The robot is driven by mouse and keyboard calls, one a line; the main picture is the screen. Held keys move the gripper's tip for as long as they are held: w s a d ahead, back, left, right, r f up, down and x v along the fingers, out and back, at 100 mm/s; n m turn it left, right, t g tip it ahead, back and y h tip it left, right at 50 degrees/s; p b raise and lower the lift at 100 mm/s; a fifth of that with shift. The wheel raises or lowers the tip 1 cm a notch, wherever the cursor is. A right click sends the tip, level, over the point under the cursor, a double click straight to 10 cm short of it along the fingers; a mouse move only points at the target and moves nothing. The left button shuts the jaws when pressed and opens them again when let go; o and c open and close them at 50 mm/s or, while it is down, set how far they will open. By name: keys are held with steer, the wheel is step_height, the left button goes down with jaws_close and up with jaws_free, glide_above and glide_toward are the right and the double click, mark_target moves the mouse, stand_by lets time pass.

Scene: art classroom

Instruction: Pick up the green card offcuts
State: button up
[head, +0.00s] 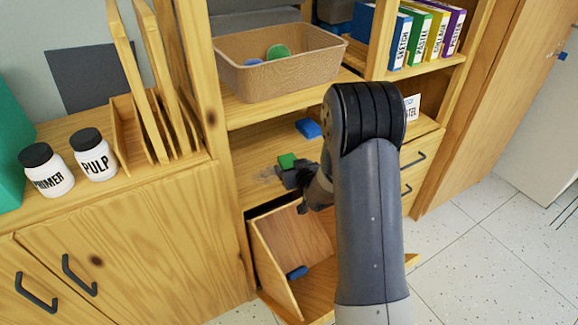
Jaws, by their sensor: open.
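The green card offcuts (287,160) show as a small green block on the wooden shelf surface, left of my arm. My gripper (284,174) is open at the near side of the green block, very close to it. I cannot tell whether its fingers touch the block or stand around it. My wrist and arm hide part of the shelf to the right.
A blue block (308,128) lies farther back on the same shelf. A tan bin (275,78) with a green and a blue piece stands on the shelf above. An open wooden compartment (290,243) is below my gripper. Jars labelled PRIMER (47,170) and PULP (94,155) stand left.

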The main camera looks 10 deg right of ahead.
mark_target(286, 161)
steer(key=shift+x, duration=1.15)
steer(key=shift+c, duration=0.4)
steer(key=c, duration=0.9)
steer(key=shift+r, duration=0.1)
steer(key=shift+c, duration=0.2)
